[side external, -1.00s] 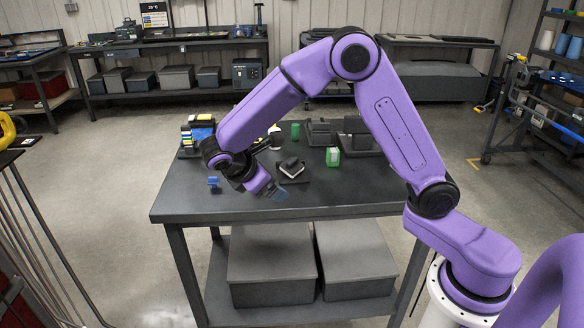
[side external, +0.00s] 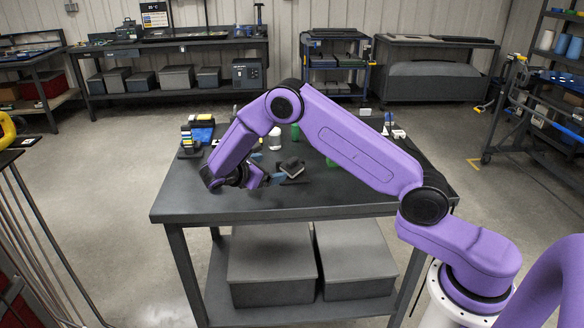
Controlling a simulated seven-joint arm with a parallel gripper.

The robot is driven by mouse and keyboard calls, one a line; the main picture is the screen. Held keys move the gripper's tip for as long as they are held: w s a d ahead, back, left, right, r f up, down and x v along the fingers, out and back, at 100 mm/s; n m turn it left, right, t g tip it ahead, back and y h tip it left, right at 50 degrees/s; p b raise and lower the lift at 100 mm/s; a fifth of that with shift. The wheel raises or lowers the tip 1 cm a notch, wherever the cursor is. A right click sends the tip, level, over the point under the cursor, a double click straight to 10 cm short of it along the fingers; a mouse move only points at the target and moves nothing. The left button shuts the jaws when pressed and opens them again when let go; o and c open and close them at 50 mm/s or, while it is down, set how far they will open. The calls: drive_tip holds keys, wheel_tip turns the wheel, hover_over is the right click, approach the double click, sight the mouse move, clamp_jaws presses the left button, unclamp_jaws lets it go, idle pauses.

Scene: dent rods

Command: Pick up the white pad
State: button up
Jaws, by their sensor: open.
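The white pad (side external: 296,173) shows as a pale edge under a dark block, on a dark flat base near the middle of the table. My gripper (side external: 279,178) is low over the table, just left of the pad, with its fingers pointing right toward it. The jaws are open. At this size I cannot tell whether a finger touches the pad or its base. No thing is visible between the fingers.
The dark table (side external: 200,203) is clear along its front. Behind the pad stand a white bottle (side external: 275,140) and a green item (side external: 295,132). A rack of coloured items (side external: 197,135) is at the left back. My arm covers much of the right side.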

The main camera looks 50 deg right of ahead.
sight(287, 165)
drive_tip(key=x, duration=0.5)
drive_tip(key=shift+d+f, duration=0.1)
drive_tip(key=shift+d, duration=0.15)
drive_tip(key=shift+x, duration=2.65)
drive_tip(key=shift+s, duration=0.25)
drive_tip(key=c, duration=1.2)
